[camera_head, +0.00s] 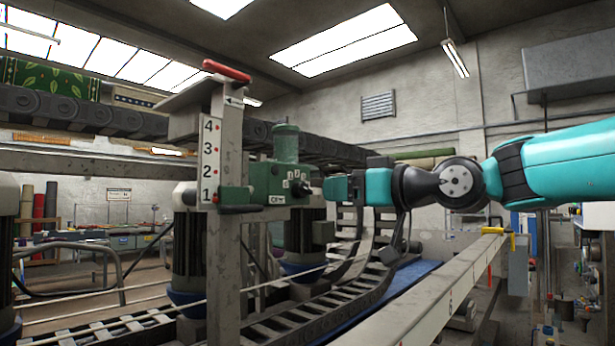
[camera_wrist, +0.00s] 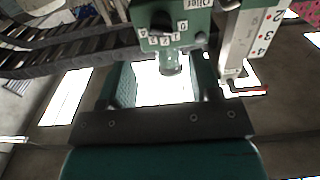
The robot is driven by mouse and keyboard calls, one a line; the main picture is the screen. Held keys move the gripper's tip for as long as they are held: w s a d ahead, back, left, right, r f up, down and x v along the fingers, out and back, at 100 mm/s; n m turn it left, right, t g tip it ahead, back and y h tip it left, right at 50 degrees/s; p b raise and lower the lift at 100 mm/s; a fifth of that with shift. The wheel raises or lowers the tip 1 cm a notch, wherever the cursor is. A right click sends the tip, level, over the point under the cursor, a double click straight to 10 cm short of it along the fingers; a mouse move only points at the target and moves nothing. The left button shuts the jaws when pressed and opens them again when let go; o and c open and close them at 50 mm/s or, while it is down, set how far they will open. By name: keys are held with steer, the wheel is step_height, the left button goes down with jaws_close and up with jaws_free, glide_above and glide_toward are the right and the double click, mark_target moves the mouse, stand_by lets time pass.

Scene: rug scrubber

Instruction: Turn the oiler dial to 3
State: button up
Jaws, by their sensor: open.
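The oiler is a green housing on the machine's post, with a small dark dial (camera_head: 299,188) and white number tags on its face in the head view. In the wrist view the dark dial (camera_wrist: 161,19) sits at the top, ringed by number tags, near an "Oiler" label (camera_wrist: 197,4). Which number it points at is too small to tell. My gripper (camera_head: 328,188) is just right of the dial in the head view. In the wrist view my gripper (camera_wrist: 162,82) is open, its two teal fingers apart, with nothing held. The dial appears ahead of the fingertips; I cannot tell the exact gap.
A grey post with a 1-to-4 scale (camera_head: 209,160) and a red-topped handle (camera_head: 227,71) stands left of the oiler. A long beam (camera_head: 430,300) runs below my arm. Dark cable chains pass behind.

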mark_target(309, 191)
steer(key=p+x, duration=0.3)
steer(key=x, duration=0.4)
steer(key=shift+w+a+r+p, duration=0.1)
steer(key=shift+w+a+p, duration=0.05)
steer(key=shift+a+p, duration=0.2)
steer(key=shift+w+a, duration=0.2)
steer(key=shift+w, duration=0.05)
steer(key=shift+c, duration=0.2)
steer(key=c, duration=0.9)
steer(key=shift+o, duration=0.2)
